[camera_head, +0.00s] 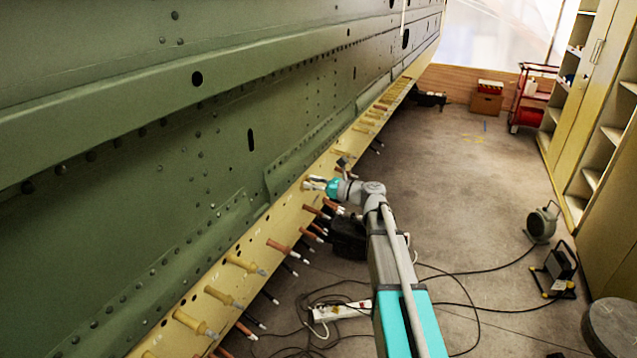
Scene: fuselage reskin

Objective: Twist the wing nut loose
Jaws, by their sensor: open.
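A row of fasteners with yellow and copper-brown bodies sticks out from the yellow strip (205,258) along the lower edge of the green fuselage panel (120,200). A yellow fastener (244,264) and a brown one (282,247) show clearly in the near part of the row. My gripper (310,184) is at the strip, farther along the row, with its fingers pointing left toward the panel. It is open. A pale yellow fastener seems to lie at or between its fingers; contact cannot be told. The wing nut is too small to make out.
Cables lie on the floor around a white power strip (340,310). A dark case (348,237) stands below my arm. The middle floor (460,190) is clear.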

